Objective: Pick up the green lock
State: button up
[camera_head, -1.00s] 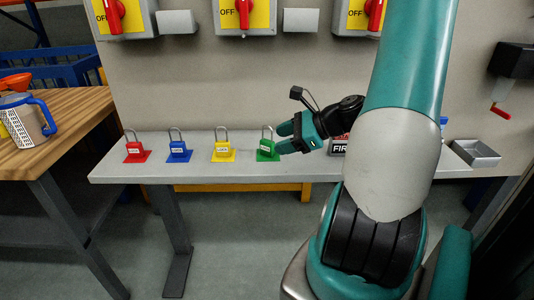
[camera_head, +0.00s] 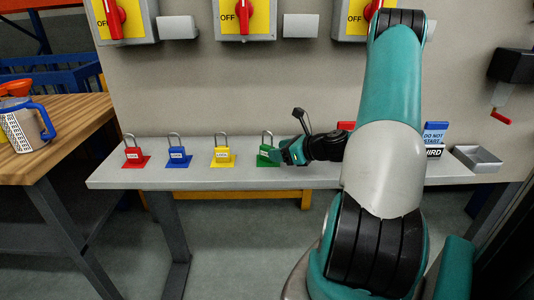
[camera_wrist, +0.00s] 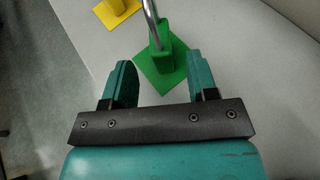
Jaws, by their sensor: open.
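The green lock (camera_head: 267,150) stands upright on a green square mat on the grey shelf, the rightmost of a row of padlocks. In the wrist view the green lock (camera_wrist: 160,44) with its steel shackle is just beyond the fingertips, between the lines of the two fingers. My gripper (camera_head: 284,152) is low over the shelf at the lock's right side. In the wrist view my gripper (camera_wrist: 163,72) is open, its fingers apart with nothing between them. I cannot tell whether a finger touches the lock or its mat.
Red (camera_head: 133,154), blue (camera_head: 177,153) and yellow (camera_head: 222,154) padlocks stand to the left on the grey shelf (camera_head: 200,177). A grey tray (camera_head: 478,157) is at the shelf's right end. Switch boxes (camera_head: 246,18) hang on the wall above. A wooden bench (camera_head: 60,130) is at left.

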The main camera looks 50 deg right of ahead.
aim_at(264, 149)
jog(key=x, duration=0.5)
jog(key=shift+w+d+f, duration=0.1)
jog(key=shift+w, duration=0.1)
grip_shut()
